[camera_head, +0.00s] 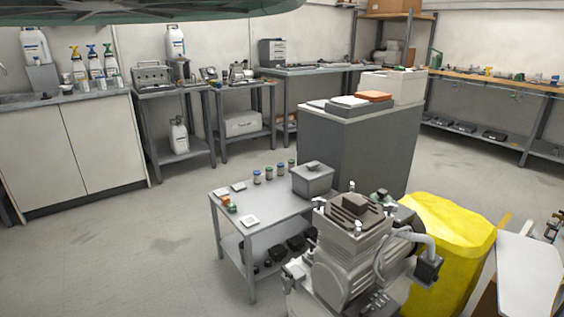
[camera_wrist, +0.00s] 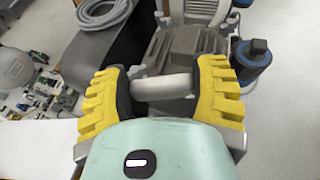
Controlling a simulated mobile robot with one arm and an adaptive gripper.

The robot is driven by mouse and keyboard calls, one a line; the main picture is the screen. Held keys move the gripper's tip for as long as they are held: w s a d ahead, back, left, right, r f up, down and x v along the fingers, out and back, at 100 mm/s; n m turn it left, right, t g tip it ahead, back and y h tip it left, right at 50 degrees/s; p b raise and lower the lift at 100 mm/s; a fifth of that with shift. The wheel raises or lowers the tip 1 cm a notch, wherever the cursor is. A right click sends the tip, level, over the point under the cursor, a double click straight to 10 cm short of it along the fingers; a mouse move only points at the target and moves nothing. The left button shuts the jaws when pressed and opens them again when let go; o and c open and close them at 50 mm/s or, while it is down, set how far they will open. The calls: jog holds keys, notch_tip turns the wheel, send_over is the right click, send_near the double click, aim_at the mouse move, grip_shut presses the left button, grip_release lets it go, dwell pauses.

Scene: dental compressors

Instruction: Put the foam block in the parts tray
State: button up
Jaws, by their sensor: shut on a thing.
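In the wrist view my gripper (camera_wrist: 165,86) has its two yellow ribbed fingers closed on the sides of a pale grey, rounded piece (camera_wrist: 163,87). Its ends are hidden by the fingers. I cannot tell for sure from its look whether it is the foam block. My gripper is not visible in the head view. No parts tray can be made out for certain; small pale flat items, one of them a white square (camera_head: 249,221), lie on the low grey cart (camera_head: 268,217).
A compressor (camera_head: 350,250) stands in front of a yellow-covered bulk (camera_head: 445,240); a compressor top (camera_wrist: 187,45) lies beyond the fingers. A coiled hose (camera_wrist: 103,12) and loose small parts (camera_wrist: 40,97) are at left. A lidded grey box (camera_head: 313,182) stands on the cart. Floor at left is clear.

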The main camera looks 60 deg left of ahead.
jog(key=w+a+r+n+t+y+p, duration=0.2)
jog(key=a+r+n+t+p, duration=0.1)
jog(key=r+p, duration=0.55)
jog(key=w+a+r+n+t+y+p, duration=0.25)
jog(key=r+p, duration=0.35)
jog(key=r, duration=0.5)
jog(key=s+a+r+n+t+y+p, duration=0.3)
jog(key=a+r+n+y+p, duration=0.5)
jog(key=a+r+p, duration=0.6)
notch_tip(320, 180, up, 36)
jog(key=p, duration=3.7)
jog(key=shift+w+a, duration=0.2)
jog(key=shift+a, duration=0.05)
jog(key=shift+f+g, duration=0.15)
jog(key=shift+g, duration=0.1)
